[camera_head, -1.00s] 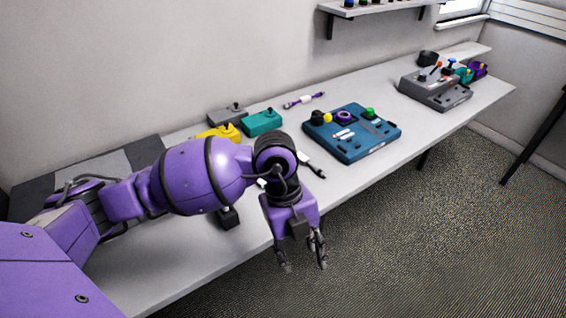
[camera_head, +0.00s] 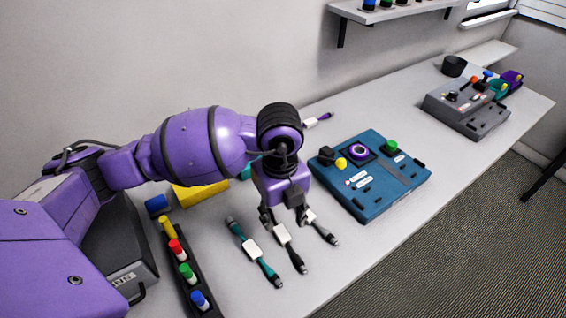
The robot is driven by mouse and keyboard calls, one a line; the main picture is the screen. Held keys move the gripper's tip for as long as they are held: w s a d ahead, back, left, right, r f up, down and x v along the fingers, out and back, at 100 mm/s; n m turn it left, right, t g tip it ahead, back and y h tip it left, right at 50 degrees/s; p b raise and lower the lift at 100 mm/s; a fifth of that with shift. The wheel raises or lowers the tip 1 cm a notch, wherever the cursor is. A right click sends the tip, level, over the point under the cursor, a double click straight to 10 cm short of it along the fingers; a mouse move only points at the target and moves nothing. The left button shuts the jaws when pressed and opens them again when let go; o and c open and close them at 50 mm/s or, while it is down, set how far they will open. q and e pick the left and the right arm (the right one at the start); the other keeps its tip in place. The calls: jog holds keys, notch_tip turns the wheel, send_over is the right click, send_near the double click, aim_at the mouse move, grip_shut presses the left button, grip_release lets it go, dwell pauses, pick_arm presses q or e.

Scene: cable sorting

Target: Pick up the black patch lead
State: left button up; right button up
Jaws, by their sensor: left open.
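The black patch lead (camera_head: 294,257) lies on the table below my left gripper, with a white label; its upper end is hidden behind the gripper. My left gripper (camera_head: 286,217) is open and empty and points down, its fingers in front of the upper ends of the leads. A dark grey lead (camera_head: 325,234) with a white label lies just to its right. A teal lead (camera_head: 265,267) with a white label lies to its left. I cannot tell the exact height of the fingers above the table. My right gripper is not in view.
A blue control panel (camera_head: 384,205) stands to the right of the leads. A black rack (camera_head: 178,247) with coloured-capped pieces lies to the left. A yellow box (camera_head: 196,193) and a purple lead (camera_head: 324,117) are partly hidden by my arm. A grey panel (camera_head: 475,122) stands farther right.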

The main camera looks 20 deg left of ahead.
aim_at(282, 233)
pick_arm(q)
jog(key=shift+s+d+f, duration=0.1)
jog(key=shift+s+f, duration=0.1)
jog(key=shift+f, duration=0.65)
notch_tip(282, 233, down, 5)
jog(key=shift+w+d+r, duration=0.1)
jog(key=shift+w, duration=0.05)
grip_shut()
